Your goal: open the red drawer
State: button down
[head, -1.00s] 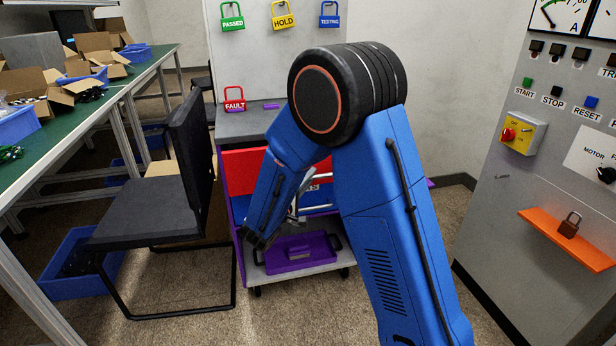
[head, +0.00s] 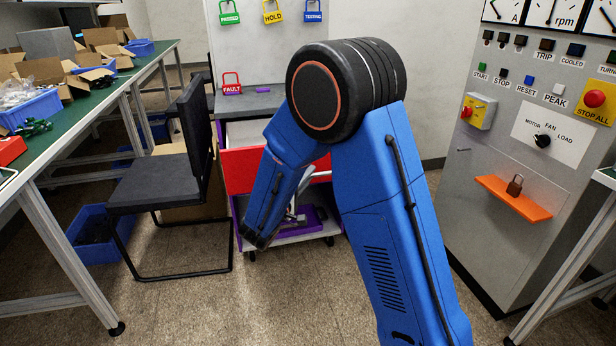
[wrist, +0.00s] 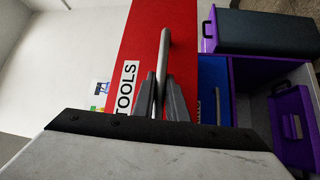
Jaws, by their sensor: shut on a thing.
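The red drawer (head: 241,172) is pulled out of the cart in the head view, and its pale inside (head: 247,133) shows behind the red front. In the wrist view the red front (wrist: 190,55) carries a white TOOLS label (wrist: 126,88) and a silver bar handle (wrist: 164,50). My gripper (wrist: 161,95) is shut on this handle, one finger on each side of the bar. In the head view my blue arm hides the right part of the drawer and most of the gripper.
A blue drawer (wrist: 213,85) sits next to the red one. A purple box (head: 313,217) lies on the cart's low shelf. A black chair (head: 160,180) stands close on the left. A grey control cabinet (head: 470,230) stands on the right. The floor in front is clear.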

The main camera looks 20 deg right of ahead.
dwell(0.3)
jog(key=c, duration=2.1)
grip_release()
